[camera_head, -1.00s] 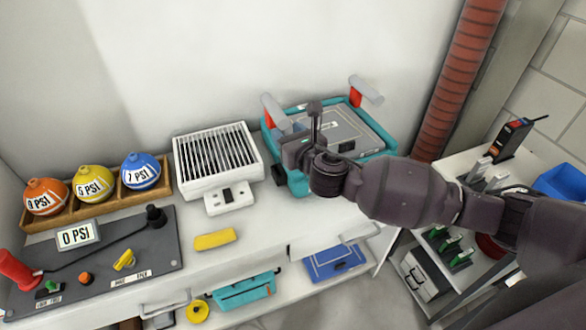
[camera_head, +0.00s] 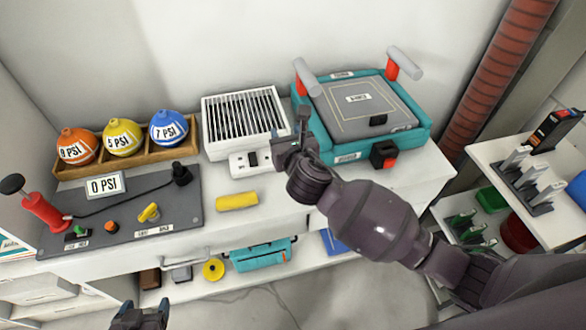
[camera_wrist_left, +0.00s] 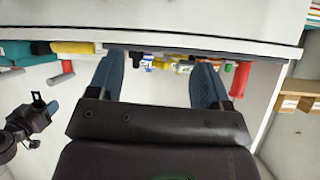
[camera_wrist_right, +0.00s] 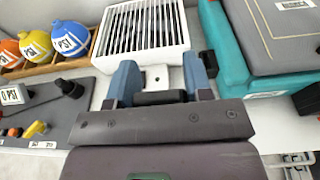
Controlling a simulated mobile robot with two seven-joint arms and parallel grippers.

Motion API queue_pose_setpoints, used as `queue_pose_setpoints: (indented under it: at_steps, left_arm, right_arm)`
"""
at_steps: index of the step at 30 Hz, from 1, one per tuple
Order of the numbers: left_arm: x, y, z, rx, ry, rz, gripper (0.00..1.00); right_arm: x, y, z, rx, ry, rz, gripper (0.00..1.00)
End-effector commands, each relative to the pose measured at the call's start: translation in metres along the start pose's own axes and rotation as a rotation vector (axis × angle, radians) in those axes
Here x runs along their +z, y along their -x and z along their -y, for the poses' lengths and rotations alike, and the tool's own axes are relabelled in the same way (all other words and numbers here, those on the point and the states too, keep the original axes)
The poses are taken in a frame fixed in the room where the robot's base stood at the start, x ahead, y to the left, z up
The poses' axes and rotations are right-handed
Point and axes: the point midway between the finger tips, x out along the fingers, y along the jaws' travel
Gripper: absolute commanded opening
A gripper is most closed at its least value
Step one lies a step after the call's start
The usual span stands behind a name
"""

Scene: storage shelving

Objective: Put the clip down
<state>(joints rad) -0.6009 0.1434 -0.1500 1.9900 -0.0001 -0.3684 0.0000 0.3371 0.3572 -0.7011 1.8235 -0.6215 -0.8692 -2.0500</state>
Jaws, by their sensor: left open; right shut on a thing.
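My right gripper (camera_head: 293,146) is above the worktop, in front of the white slatted unit and left of the teal case. In the right wrist view its blue fingers (camera_wrist_right: 160,82) are shut on a small dark piece, which looks like the clip (camera_wrist_right: 160,98). My left gripper (camera_head: 140,318) is open and empty at the bottom of the head view.
The white slatted unit (camera_head: 217,147), teal case (camera_head: 424,137) and yellow block (camera_head: 237,201) are on the worktop. A control panel (camera_head: 120,235) and wooden rack of balls (camera_head: 70,168) are at left. Bare worktop (camera_head: 265,220) shows around the block. A side shelf (camera_head: 480,152) stands at right.

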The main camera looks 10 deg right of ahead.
Motion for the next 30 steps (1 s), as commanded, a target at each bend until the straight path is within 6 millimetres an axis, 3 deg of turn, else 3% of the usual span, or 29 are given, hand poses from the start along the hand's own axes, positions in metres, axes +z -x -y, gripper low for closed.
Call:
queue_pose_setpoints:
  at_steps: [1, 9, 17, 25, 30]
  left_arm:
    - [0.008, -0.004, -0.001, 0.001, 0.000, 0.007, 0.72]
    - [0.028, -0.012, -0.004, 0.004, -0.001, 0.032, 0.72]
    - [0.018, -0.017, -0.005, 0.008, -0.003, 0.008, 0.72]
    - [0.035, -0.023, -0.008, 0.011, -0.004, 0.029, 0.72]
    - [0.038, -0.025, -0.008, 0.013, -0.006, 0.034, 0.72]
  right_arm:
    - [-0.018, -0.003, 0.000, -0.001, -0.001, -0.007, 0.23]
    - [-0.072, -0.014, 0.000, 0.000, -0.001, -0.007, 0.23]
    - [-0.091, -0.019, 0.000, 0.000, 0.000, -0.001, 0.23]
    - [-0.132, -0.027, 0.000, 0.001, -0.002, -0.008, 0.23]
    - [-0.146, -0.030, 0.000, 0.000, -0.001, -0.004, 0.23]
